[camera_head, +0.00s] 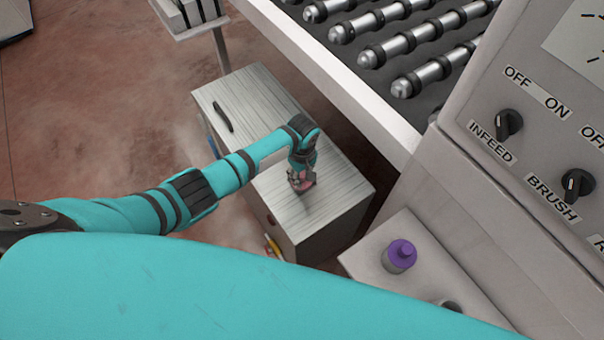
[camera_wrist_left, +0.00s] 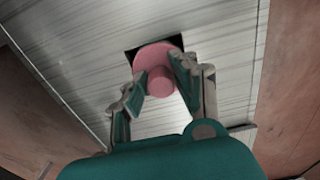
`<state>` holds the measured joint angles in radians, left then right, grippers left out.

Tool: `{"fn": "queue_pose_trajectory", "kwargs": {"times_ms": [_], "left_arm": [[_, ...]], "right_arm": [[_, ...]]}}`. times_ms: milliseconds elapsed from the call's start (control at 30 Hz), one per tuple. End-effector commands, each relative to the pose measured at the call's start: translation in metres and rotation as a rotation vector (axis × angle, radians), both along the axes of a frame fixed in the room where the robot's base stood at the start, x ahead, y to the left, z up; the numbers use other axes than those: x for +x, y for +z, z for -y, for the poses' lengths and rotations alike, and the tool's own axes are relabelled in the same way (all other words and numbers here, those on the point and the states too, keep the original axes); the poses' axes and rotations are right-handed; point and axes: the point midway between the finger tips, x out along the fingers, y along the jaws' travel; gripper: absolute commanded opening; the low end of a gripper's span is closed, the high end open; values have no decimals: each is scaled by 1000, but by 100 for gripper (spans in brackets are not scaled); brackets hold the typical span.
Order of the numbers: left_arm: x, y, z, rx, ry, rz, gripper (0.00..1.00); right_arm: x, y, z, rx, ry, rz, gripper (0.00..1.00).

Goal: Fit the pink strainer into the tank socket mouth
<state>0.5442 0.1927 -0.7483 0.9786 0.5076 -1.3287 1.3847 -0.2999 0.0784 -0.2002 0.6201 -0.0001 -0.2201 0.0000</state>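The pink strainer (camera_wrist_left: 160,82) has a wide round disc and a narrower round knob facing my left wrist camera. It is at the pale striped top of a low cabinet, over a dark square patch. My left gripper (camera_wrist_left: 157,72) points down at it, with one finger on each side of the knob. The fingers are close to the knob, but I cannot tell whether they press on it. In the head view, my left gripper (camera_head: 301,184) mostly covers the strainer (camera_head: 302,180). I cannot identify the tank socket mouth for sure. My right gripper is out of view.
The cabinet (camera_head: 240,90) stands beside a roller conveyor (camera_head: 400,45). At right is a control panel (camera_head: 530,150) with knobs. A purple-capped bottle (camera_head: 399,256) stands on a pale ledge (camera_head: 372,243), near a partly hidden grey round part (camera_head: 449,304). A rack (camera_head: 190,20) stands behind.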

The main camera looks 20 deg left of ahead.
Motion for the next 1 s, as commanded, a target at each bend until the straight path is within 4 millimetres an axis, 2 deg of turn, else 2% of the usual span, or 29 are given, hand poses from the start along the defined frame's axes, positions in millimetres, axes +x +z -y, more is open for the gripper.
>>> {"fn": "queue_pose_trajectory", "kwargs": {"times_ms": [33,167,433,567,667,1000], "left_arm": [[0,1,0,-1,0,1,35],[0,1,0,-1,0,1,52],[0,1,0,-1,0,1,53],[1,9,1,-2,0,1,53],[1,25,1,-3,-1,4,53],[1,96,1,-2,-1,4,53]], "right_arm": [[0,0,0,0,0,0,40],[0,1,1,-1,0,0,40],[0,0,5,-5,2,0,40],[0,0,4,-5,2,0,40],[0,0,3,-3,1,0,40],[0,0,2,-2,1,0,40]]}}
